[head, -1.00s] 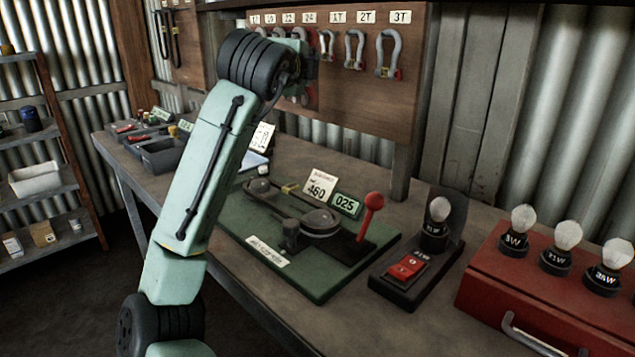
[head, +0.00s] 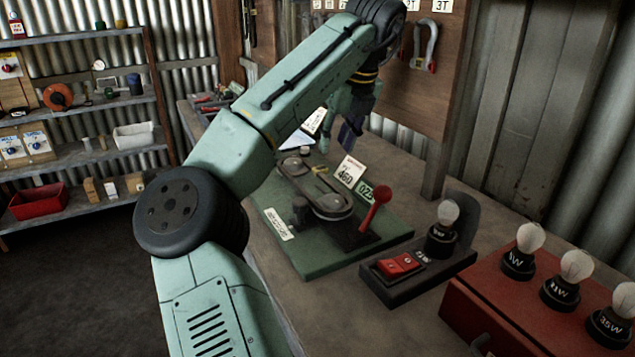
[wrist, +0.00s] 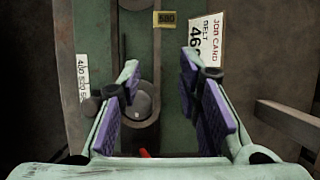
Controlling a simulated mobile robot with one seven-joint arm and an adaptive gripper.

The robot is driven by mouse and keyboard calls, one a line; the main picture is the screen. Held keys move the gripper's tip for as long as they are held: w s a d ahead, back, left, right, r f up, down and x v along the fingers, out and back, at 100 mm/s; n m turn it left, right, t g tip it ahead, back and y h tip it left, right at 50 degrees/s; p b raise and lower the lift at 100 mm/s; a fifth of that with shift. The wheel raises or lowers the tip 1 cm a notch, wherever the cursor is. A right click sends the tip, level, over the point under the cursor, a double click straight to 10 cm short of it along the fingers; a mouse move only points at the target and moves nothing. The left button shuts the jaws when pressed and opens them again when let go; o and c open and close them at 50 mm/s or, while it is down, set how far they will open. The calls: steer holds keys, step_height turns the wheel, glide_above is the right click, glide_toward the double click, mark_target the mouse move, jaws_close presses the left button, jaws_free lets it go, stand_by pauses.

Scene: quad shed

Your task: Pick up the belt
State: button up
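A dark belt (head: 333,216) appears to run around two pulleys on the green board (head: 305,262) on the bench. A yellow tag reading 580 (wrist: 166,18) sits beside its right strand in the wrist view. A job card (head: 349,172) reading belt 460 stands behind the pulleys. My gripper (wrist: 160,65) is open and empty, its purple-padded fingers well apart, above the board. The near pulley (wrist: 140,103) shows between the fingers, close to the left one.
A red-knobbed lever (head: 374,205) rises from the board's right side, near a green display (head: 367,193). A lamp on a switch base (head: 417,275) and a red box (head: 495,305) with bulbs stand to the right. Shackles (head: 424,48) hang behind.

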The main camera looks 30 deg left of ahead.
mark_target(325, 177)
steer(key=x, duration=0.3)
steer(key=shift+a+f, duration=0.1)
steer(key=shift+f, duration=0.1)
steer(key=x, duration=0.2)
steer(key=p+x, duration=0.1)
steer(key=x, duration=0.1)
steer(key=shift+s+a+f, duration=0.15)
steer(key=shift+f, duration=0.5)
steer(key=shift+f+p, duration=0.25)
steer(key=shift+p, duration=0.3)
jaws_close()
